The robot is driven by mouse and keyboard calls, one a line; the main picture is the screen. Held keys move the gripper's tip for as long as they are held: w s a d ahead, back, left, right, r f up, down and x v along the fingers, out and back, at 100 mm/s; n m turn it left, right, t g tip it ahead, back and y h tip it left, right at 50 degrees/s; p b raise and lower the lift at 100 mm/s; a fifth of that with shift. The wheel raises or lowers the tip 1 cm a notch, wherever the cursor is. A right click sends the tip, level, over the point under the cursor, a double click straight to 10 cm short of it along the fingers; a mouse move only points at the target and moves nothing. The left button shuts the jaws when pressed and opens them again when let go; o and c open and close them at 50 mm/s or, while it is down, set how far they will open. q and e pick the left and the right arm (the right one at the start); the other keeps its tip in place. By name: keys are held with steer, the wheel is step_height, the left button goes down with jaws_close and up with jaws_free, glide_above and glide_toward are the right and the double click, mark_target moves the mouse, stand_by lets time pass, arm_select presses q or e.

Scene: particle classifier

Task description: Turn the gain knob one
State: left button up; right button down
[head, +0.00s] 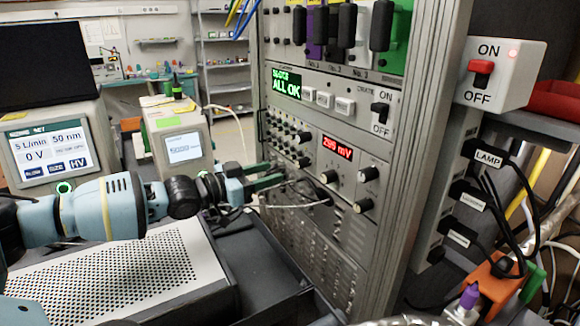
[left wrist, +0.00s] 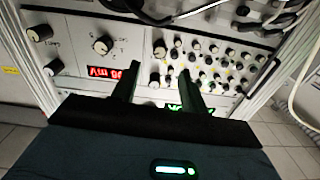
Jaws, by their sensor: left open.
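The knob panel stands in a metal rack. It holds several small knobs (head: 289,137), a red mV display (head: 337,147) and larger dark knobs, one of them left of the others (head: 328,177). I cannot read which is gain knob one. My left gripper (head: 270,176) is open and empty, its fingers pointing at the panel below the small knobs. In the left wrist view the panel appears upside down. The open fingers (left wrist: 160,70) point toward the small-knob field, with a grey-capped knob (left wrist: 159,48) just beyond the gap. Contact cannot be told. My right gripper is not in view.
A green "ALL OK" display (head: 287,82) and an ON/OFF switch (head: 381,110) sit above the knobs. Cables (head: 305,190) loop below my left gripper. A perforated box (head: 110,270) lies under my left arm. A power strip with plugs (head: 465,195) is at right.

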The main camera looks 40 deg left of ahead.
mark_target(298, 165)
arm_select(q)
steer(key=shift+x, duration=3.45)
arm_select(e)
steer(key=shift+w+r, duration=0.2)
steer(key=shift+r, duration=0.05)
arm_select(q)
jaws_close()
steer(key=shift+r+m+p, duration=0.15)
steer(key=shift+m+p, duration=0.65)
steer(key=shift+p, duration=0.1)
steer(key=shift+m, duration=0.3)
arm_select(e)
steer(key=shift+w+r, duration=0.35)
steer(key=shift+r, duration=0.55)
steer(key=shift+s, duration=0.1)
arm_select(q)
jaws_free()
